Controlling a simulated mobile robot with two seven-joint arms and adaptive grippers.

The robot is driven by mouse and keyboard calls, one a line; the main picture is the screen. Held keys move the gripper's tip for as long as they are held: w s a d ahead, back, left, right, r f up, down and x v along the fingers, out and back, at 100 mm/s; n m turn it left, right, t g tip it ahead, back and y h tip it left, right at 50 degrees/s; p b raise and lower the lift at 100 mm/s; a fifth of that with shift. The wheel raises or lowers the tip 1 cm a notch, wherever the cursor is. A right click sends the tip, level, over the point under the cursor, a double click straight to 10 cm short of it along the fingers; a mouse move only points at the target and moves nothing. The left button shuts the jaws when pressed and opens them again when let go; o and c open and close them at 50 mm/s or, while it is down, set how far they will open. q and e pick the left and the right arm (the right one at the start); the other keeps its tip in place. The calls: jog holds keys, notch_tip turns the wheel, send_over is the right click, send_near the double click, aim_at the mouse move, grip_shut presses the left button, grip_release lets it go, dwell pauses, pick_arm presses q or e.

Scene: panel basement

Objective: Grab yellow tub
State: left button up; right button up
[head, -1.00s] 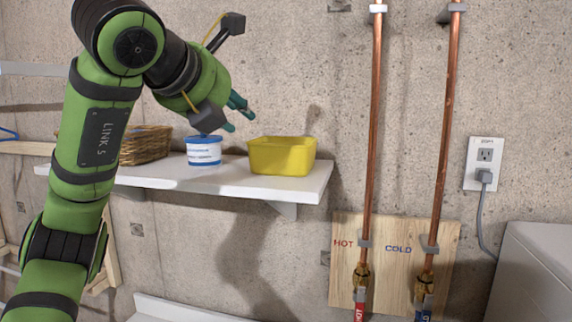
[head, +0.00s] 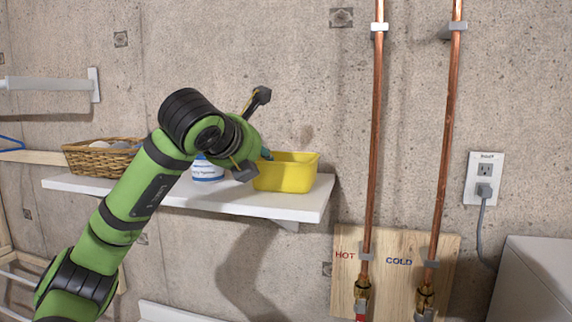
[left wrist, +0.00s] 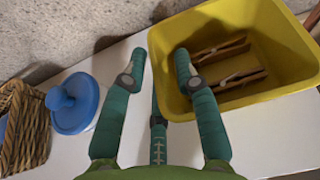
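The yellow tub (head: 288,172) stands upright near the right end of the white wall shelf (head: 250,203). In the left wrist view, the tub (left wrist: 268,98) holds wooden clothespins (left wrist: 222,50). My left gripper (head: 266,154) is at the tub's left side, partly hidden by my arm in the head view. In the left wrist view, its teal fingers (left wrist: 160,66) are spread, one outside the tub's left wall and one over the inside. The wall lies between them, and I see no clear grip on it. My right gripper is in neither view.
A white container with a blue lid (left wrist: 74,102) stands left of the tub, partly behind my arm in the head view. A wicker basket (head: 100,155) is farther left. Copper pipes (head: 374,120) run up the wall to the right.

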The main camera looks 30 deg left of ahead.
pick_arm(q)
jog(key=shift+x, duration=0.85)
jog(key=shift+s, duration=0.15)
grip_shut()
